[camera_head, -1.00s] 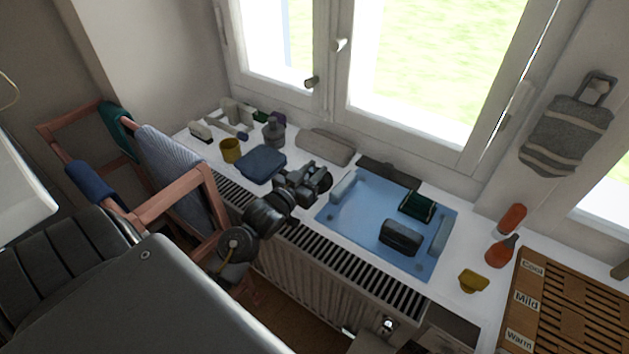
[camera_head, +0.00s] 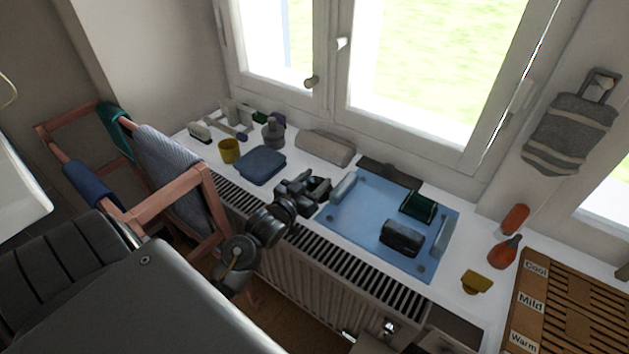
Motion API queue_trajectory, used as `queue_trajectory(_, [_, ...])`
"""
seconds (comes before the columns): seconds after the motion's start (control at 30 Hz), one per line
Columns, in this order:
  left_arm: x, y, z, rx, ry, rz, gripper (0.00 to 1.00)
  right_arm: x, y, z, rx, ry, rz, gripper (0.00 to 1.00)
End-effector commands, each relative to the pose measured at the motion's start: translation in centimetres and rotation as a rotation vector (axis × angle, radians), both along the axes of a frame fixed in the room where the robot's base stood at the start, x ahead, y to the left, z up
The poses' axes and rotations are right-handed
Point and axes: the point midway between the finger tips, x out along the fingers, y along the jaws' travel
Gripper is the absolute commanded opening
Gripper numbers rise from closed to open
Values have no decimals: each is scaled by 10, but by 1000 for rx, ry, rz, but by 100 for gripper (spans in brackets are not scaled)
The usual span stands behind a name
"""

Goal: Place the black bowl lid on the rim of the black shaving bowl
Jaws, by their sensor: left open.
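My left gripper (camera_head: 318,188) is open above the white sill, at the left edge of the blue mat. It is small and dark, and I cannot make out anything held between its fingers. A dark rounded case-like object (camera_head: 402,236) lies on the front part of the blue mat, apart from the gripper. I cannot tell the black shaving bowl or its black lid with certainty; either may be hidden by the gripper. My right gripper is not in view.
The blue mat (camera_head: 350,225) also bears a dark green box (camera_head: 417,206). A folded blue cloth (camera_head: 262,165), yellow cup (camera_head: 229,151) and grey jar (camera_head: 273,132) stand left. A grey roll (camera_head: 326,147) lies behind. A wooden rack (camera_head: 560,310) is at right.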

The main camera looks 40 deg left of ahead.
Motion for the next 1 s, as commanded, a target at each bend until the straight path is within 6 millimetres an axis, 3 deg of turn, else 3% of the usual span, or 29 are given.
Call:
queue_trajectory(0.17, [0, 0, 4, 1, -1, 0, 47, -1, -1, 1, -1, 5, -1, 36])
queue_trajectory(0.4, [-40, -1, 3, 1, 4, 0, 47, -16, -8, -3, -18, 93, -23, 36])
queue_trajectory(0.7, [-99, -2, 2, 1, 4, -1, 47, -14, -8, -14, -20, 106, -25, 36])
queue_trajectory(1.0, [-120, -3, 3, 0, 0, -1, 47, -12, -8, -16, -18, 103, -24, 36])
